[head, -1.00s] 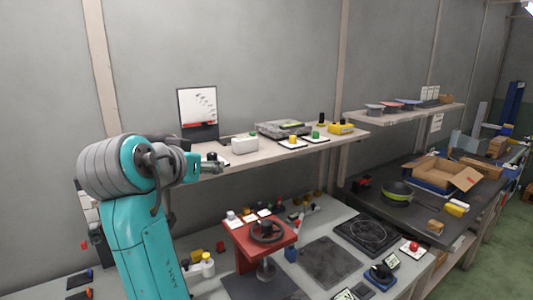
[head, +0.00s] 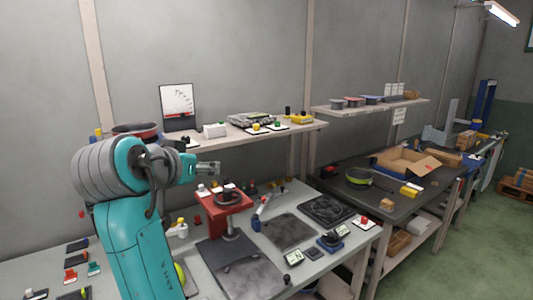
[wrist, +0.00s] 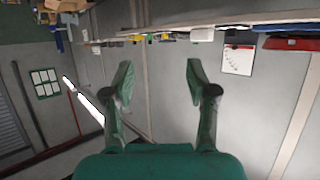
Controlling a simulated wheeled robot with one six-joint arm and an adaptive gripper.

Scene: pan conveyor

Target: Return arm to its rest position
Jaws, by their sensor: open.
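My gripper (wrist: 157,90) is open and empty in the wrist view, its two fingers spread apart with the grey wall and shelf behind them. In the head view my gripper (head: 213,168) is at the end of my folded teal arm on the left. It points right, in front of the wall and just below the level of the upper shelf. It appears to be above the workbench (head: 315,268), and nothing is held in it.
An upper shelf (head: 235,139) carries a framed picture (head: 177,108) and small boxes. A red stand (head: 226,205) is on the bench below my gripper. A dark table at right holds an open cardboard box (head: 404,162) and a pan (head: 359,176).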

